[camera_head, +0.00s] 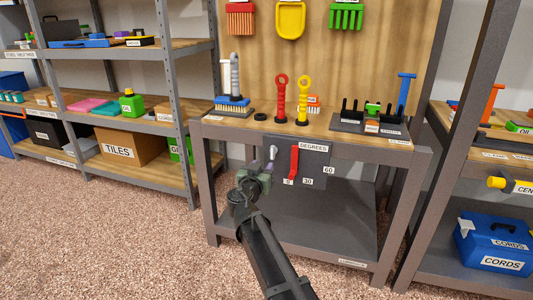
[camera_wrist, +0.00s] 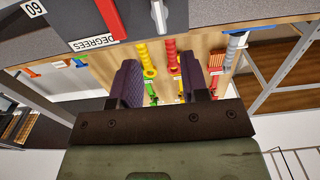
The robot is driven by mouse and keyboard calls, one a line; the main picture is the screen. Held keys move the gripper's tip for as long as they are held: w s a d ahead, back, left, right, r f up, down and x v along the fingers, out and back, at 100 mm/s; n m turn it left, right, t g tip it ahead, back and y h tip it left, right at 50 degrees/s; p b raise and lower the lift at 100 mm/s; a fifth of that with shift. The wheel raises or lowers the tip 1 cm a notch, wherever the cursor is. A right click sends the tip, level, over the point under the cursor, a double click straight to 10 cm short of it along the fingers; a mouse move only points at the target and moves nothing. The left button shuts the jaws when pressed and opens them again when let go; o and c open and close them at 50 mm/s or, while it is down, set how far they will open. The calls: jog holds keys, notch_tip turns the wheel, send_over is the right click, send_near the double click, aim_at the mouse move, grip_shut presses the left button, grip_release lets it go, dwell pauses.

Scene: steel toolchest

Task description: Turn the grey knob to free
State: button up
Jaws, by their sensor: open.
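The grey knob (camera_head: 272,153) is a pale elongated handle on the dark panel at the front of the workbench, left of the red lever. It also shows in the wrist view (camera_wrist: 158,14), upside down at the top edge. My gripper (camera_head: 261,171) is open and empty in front of the panel, just below and left of the knob in the head view. Its two purple fingers show in the wrist view (camera_wrist: 158,72), with the knob beyond them and apart from them. I see no label reading "free"; my arm hides part of the panel's left side.
The red lever (camera_head: 294,163) stands close right of the knob, on a panel (camera_head: 313,160) labelled DEGREES, with 30 and 60 marks. The bench top (camera_head: 245,128) above holds brushes, red and yellow tools and a dark rack (camera_head: 350,126). The lower shelf (camera_head: 320,215) is empty.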

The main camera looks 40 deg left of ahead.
aim_at(271, 153)
jog(key=x, duration=1)
jog(key=shift+w+a, duration=0.15)
jog(key=shift+w, duration=0.25)
jog(key=c, duration=0.7)
jog(key=shift+n, duration=0.3)
jog(key=n, duration=0.3)
jog(key=shift+s+f+n, duration=0.1)
jog(key=shift+n, duration=0.2)
jog(key=n, duration=0.4)
jog(key=shift+a+n, duration=0.15)
jog(key=shift+n, duration=0.15)
jog(key=n, duration=0.4)
jog(key=shift+f+n, duration=0.15)
jog(key=shift+n, duration=0.15)
jog(key=shift+s+n, duration=0.1)
jog(key=shift+n, duration=2.1)
jog(key=shift+f, duration=0.1)
